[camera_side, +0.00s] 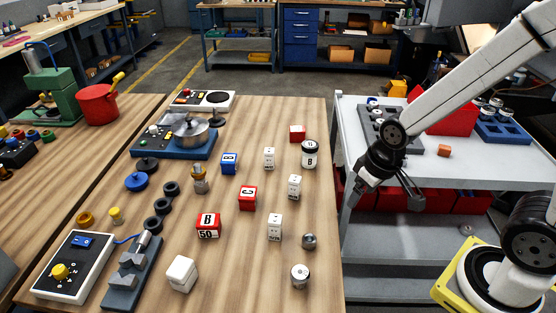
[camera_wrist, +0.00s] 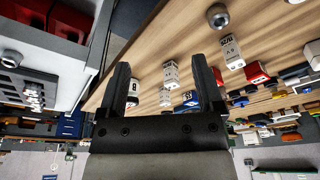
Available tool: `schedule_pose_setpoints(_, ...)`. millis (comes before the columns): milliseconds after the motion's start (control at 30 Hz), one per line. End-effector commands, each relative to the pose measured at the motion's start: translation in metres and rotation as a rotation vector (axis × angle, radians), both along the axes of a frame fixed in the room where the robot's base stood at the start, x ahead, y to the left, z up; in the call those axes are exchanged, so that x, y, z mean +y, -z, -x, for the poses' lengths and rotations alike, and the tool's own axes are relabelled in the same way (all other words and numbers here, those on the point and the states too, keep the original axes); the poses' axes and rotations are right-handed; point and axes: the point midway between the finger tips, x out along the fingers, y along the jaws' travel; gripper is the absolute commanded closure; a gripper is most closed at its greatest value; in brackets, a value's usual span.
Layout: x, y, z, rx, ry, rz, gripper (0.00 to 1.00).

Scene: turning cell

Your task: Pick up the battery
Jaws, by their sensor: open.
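No object is clearly readable as the battery. A white cylinder with a black top marked B (camera_side: 310,154) stands upright at the table's right edge and may be it. A short white cylinder (camera_side: 300,276) stands near the front right edge. My gripper (camera_side: 385,199) hangs over the gap and the grey cart's near edge, right of the table and apart from these things. In the wrist view my gripper (camera_wrist: 161,65) is open, with two dark fingers spread and nothing held. White blocks (camera_wrist: 170,73) show beyond and between the fingers.
The wooden table (camera_side: 245,265) carries red lettered blocks (camera_side: 247,197), a blue block (camera_side: 230,163), white blocks (camera_side: 274,227), a small metal cylinder (camera_side: 309,241) and a grey fixture (camera_side: 132,274). The grey cart (camera_side: 480,173) stands right, with a red bin (camera_side: 450,116) and a blue tray (camera_side: 503,131).

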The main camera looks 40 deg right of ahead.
Motion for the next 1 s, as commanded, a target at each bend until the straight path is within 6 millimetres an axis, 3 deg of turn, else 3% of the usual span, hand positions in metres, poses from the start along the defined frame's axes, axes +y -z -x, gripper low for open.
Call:
schedule_pose_setpoints(267, 0.021, 0.001, -0.033, 0.046, -0.137, 0.016, 0.15)
schedule_pose_setpoints(700, 0.107, 0.02, -0.113, 0.178, -0.553, 0.065, 0.15)
schedule_pose_setpoints(1000, 0.137, 0.03, -0.129, 0.22, -0.681, 0.08, 0.15)
